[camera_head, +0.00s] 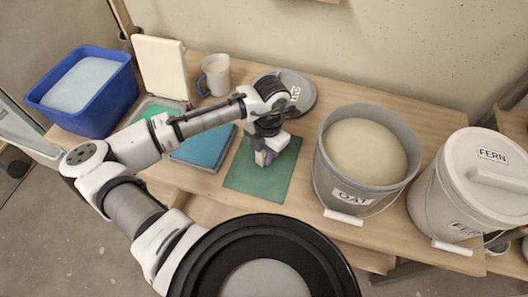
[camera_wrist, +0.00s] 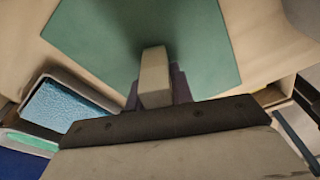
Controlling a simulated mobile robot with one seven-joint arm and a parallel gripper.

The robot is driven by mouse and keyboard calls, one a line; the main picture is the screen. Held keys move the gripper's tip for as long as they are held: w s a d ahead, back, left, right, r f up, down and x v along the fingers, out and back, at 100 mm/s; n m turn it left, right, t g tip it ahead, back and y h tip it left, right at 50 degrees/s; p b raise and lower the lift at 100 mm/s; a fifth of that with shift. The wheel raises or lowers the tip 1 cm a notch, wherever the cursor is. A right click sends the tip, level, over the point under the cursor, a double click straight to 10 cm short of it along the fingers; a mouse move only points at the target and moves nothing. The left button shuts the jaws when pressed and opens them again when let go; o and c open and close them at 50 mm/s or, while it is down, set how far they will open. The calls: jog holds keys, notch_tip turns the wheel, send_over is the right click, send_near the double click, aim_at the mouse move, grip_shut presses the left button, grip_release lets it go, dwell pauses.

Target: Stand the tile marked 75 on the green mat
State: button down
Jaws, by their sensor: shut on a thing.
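The green mat (camera_head: 268,188) lies on the wooden table in front of the grey lid. It also fills the upper part of the wrist view (camera_wrist: 205,35). My gripper (camera_head: 265,158) points down over the mat. In the wrist view my gripper (camera_wrist: 155,92) is shut on a small pale tile (camera_wrist: 154,72), seen nearly edge-on above the mat. No number shows on the tile from here. I cannot tell whether its lower end touches the mat. In the head view the tile is mostly hidden by the gripper.
The OAT bucket (camera_head: 335,180) stands right of the mat, with the lidded FERN bucket (camera_head: 447,205) beyond. A grey OAT lid (camera_head: 300,92) lies behind. A blue-filled tray (camera_head: 203,150) sits close left. A mug (camera_head: 216,75) and blue tub (camera_head: 115,105) stand farther left.

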jog(key=shift+f, duration=0.15)
jog(key=c, duration=1.2)
grip_release()
jog(key=r, duration=0.8)
jog(key=w+d+r, duration=0.1)
jog(key=r, duration=0.3)
jog(key=shift+r, duration=0.15)
